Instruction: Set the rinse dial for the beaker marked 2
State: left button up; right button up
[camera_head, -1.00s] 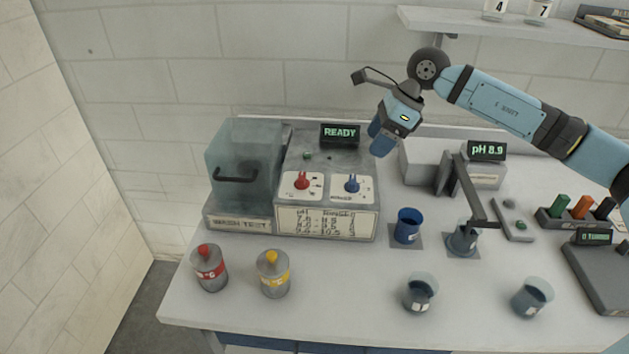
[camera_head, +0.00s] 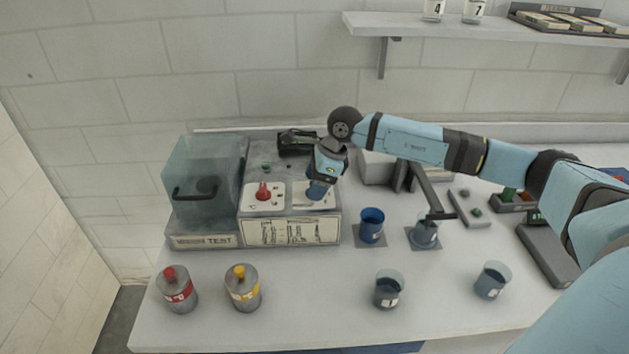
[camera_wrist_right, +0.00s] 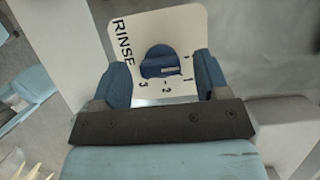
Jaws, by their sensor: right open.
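The blue rinse dial (camera_wrist_right: 160,62) sits on a white plate (camera_wrist_right: 183,28) lettered RINSE in the right wrist view. Marks that look like 3, 2 and 1 lie along the plate's near and right edges. I cannot tell which mark the knob points to. My right gripper (camera_wrist_right: 163,82) is open, with one blue finger on each side of the knob and gaps visible. In the head view my right gripper (camera_head: 318,190) covers the rinse dial. Clear beakers (camera_head: 388,290) (camera_head: 491,281) stand at the table front; their small labels are not clearly readable. My left gripper is not in view.
The red dial (camera_head: 263,192) is left of the rinse dial, beside the clear washer chamber (camera_head: 203,178). A printed chart (camera_head: 290,232) is on the front panel. A blue cup (camera_head: 371,226) and another beaker (camera_head: 425,234) stand right. Two bottles (camera_head: 177,290) (camera_head: 243,288) stand front left.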

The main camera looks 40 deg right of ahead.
jog(key=shift+a+f, duration=0.1)
jog(key=shift+f, duration=0.1)
jog(key=c, duration=0.9)
